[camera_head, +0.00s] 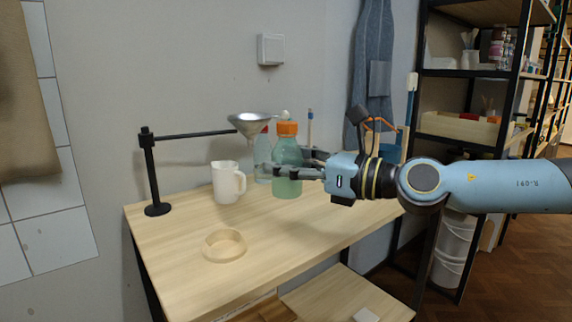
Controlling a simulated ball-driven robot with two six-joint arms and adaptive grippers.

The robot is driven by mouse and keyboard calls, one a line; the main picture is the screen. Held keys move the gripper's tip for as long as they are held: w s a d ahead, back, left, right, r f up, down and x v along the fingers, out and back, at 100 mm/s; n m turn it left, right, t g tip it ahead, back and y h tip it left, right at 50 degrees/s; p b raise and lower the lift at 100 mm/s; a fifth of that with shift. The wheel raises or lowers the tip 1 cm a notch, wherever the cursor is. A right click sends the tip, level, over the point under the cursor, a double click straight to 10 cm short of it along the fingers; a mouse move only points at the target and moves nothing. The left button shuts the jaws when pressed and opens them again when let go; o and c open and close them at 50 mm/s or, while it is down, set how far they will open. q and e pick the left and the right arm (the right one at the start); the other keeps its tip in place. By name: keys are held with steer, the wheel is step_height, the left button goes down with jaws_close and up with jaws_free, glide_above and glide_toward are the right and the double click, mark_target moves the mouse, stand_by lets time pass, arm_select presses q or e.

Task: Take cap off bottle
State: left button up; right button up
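A green translucent bottle (287,188) with an orange cap (287,129) stands upright on the wooden table (185,270). The cap sits on its neck. My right gripper (283,165) reaches in from the right at the bottle's mid-height, below the cap. One finger crosses in front of the bottle and the other passes behind it. The far finger is partly hidden, so I cannot tell whether they press on the bottle. My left gripper is not in view.
A metal funnel (252,122) hangs on a black stand (152,180) just left of the cap. A white pitcher (226,184) and another bottle with a reddish cap (262,172) stand close by. A shallow wooden dish (224,256) lies in front, with clear tabletop around it.

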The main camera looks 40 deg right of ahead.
jaws_close()
stand_by(0.3)
steer(key=s+a+n+g+y, duration=0.1)
steer(key=s+a+y, duration=0.1)
steer(key=a, duration=1.2)
steer(key=shift+s+a+n+y, duration=0.3)
steer(key=shift+s+n, duration=0.1)
steer(key=shift+s, duration=0.5)
